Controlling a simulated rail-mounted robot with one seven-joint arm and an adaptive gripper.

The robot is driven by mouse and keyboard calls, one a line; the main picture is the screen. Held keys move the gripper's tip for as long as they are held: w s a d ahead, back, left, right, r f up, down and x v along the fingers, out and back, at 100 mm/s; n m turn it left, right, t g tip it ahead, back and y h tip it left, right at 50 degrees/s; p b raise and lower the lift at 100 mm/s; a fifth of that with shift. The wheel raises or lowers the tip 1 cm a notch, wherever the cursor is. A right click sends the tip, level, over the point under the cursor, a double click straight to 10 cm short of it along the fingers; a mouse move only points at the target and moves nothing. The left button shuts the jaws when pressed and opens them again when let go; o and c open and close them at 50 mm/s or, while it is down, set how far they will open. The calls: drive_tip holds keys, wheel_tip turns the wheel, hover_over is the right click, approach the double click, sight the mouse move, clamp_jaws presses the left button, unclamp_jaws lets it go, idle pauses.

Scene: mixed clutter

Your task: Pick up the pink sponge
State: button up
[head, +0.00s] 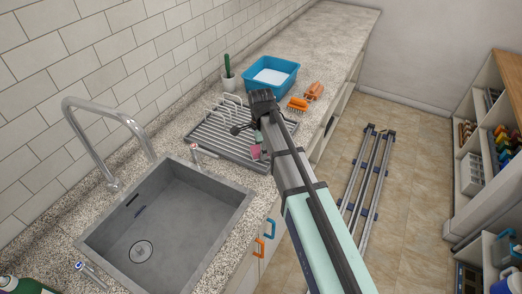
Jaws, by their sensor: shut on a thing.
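The pink sponge (255,152) is a small pink patch at the left side of my arm, over the front part of the grey drying rack. My gripper (257,147) is small and partly hidden behind my own arm. It is shut on the pink sponge. The fingers' contact is too small to make out, and I cannot tell whether the sponge is clear of the rack.
A grey drying rack (210,131) lies beside the sink (165,225). A blue tub (270,76), an orange brush (297,104), another orange item (315,91) and a potted cactus (228,76) stand behind. The far counter is clear.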

wheel_tip(320, 180, up, 20)
drive_tip(key=n+b, duration=0.4)
drive_tip(key=b, duration=0.1)
drive_tip(key=s+d+f+n, duration=0.4)
drive_tip(key=d+f+n, duration=0.1)
drive_tip(key=d+f, duration=0.5)
drive_tip(key=s+d+f+n, duration=0.4)
drive_tip(key=d+f+n, duration=0.1)
drive_tip(key=d+f, duration=0.5)
drive_tip(key=shift+f, duration=0.4)
